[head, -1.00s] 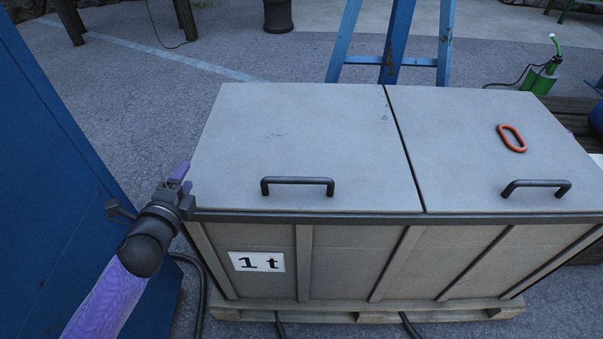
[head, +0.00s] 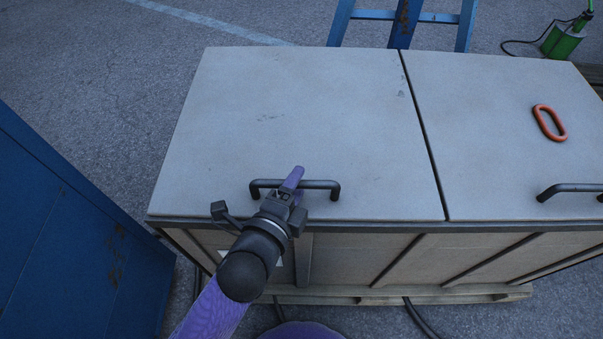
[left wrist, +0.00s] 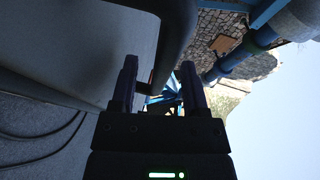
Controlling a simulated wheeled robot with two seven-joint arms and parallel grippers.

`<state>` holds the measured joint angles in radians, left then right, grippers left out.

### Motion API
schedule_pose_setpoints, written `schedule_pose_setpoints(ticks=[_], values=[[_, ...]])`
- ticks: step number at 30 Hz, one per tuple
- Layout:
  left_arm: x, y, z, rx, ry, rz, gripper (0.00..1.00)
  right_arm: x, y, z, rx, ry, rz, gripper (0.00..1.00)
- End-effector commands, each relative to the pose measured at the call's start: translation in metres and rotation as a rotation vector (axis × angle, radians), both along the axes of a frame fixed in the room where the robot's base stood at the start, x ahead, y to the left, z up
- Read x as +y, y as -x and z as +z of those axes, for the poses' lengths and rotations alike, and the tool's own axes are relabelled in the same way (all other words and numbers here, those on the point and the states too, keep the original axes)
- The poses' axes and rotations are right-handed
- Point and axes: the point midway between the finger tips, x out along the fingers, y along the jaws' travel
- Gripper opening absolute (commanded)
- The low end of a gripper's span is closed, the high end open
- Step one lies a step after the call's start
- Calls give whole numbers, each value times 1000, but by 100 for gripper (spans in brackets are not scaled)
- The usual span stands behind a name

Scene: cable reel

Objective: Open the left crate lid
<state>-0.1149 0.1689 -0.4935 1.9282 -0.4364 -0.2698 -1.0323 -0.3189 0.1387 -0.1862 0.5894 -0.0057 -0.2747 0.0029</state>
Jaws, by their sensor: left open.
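The left crate lid (head: 300,110) is a flat grey panel lying shut on the crate, with a dark bar handle (head: 325,184) near its front edge. My left gripper (head: 292,182) is open, with its purple fingers at the middle of that handle. In the left wrist view, the dark handle (left wrist: 176,45) curves down to the space between the two fingertips (left wrist: 158,82). I cannot tell whether the fingers touch it. The lid's grey surface (left wrist: 95,40) fills the upper left there. My right gripper is not in view.
The right lid (head: 500,120) is shut, with an orange ring (head: 549,123) on it and its own handle (head: 570,188). A blue cabinet (head: 70,230) stands close on the left. Blue frame legs (head: 405,22) stand behind the crate. The paving (head: 110,90) at back left is clear.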

Motion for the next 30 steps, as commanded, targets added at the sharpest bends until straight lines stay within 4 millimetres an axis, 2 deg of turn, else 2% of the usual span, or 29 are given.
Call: schedule_pose_setpoints(ticks=[3,6,14,15,17,23,30], values=[[-6,-16,-6,0,0,1,58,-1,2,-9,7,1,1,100],[-9,-23,-6,0,0,1,58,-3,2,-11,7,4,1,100],[-10,-25,-5,1,-1,1,58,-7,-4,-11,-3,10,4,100],[-10,-25,-5,1,-1,1,56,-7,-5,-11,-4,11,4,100],[-10,-25,-5,1,-1,1,44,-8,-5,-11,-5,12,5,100],[-10,-25,-5,1,-1,1,1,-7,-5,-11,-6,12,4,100],[-10,-25,-5,2,-1,1,0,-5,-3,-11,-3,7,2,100]])
